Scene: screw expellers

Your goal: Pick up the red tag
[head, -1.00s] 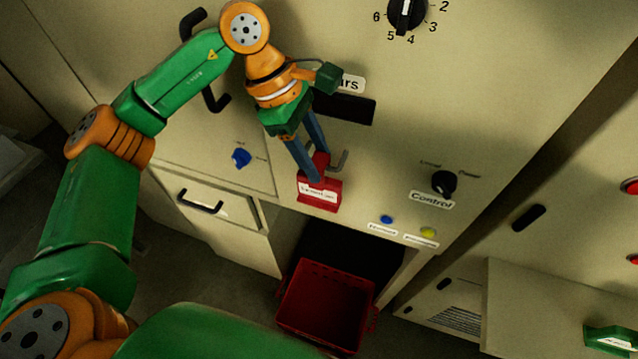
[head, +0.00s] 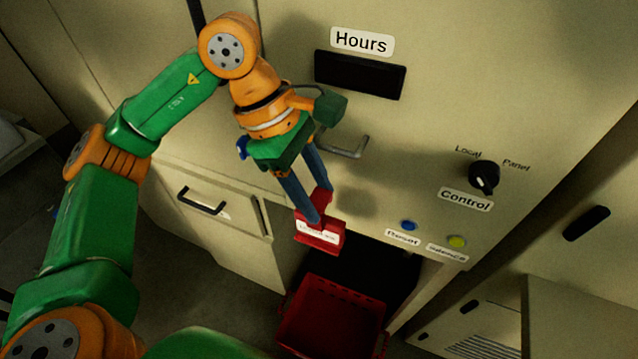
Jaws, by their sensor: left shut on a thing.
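The red tag (head: 320,237) has a white label with small print that I cannot read. My left gripper (head: 322,208) is shut on the tag's narrow upper part, one blue finger on each side. The tag hangs below the fingertips, in front of the beige cabinet and apart from the grey hook (head: 346,148). The hook sticks out from the panel, up and to the right of the tag, and is empty. My right gripper is not in view.
A red bin (head: 330,318) stands below in a dark opening. A control knob (head: 484,176), a blue button (head: 409,225) and a yellow button (head: 457,241) are on the panel at right. A drawer handle (head: 201,201) juts out at left.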

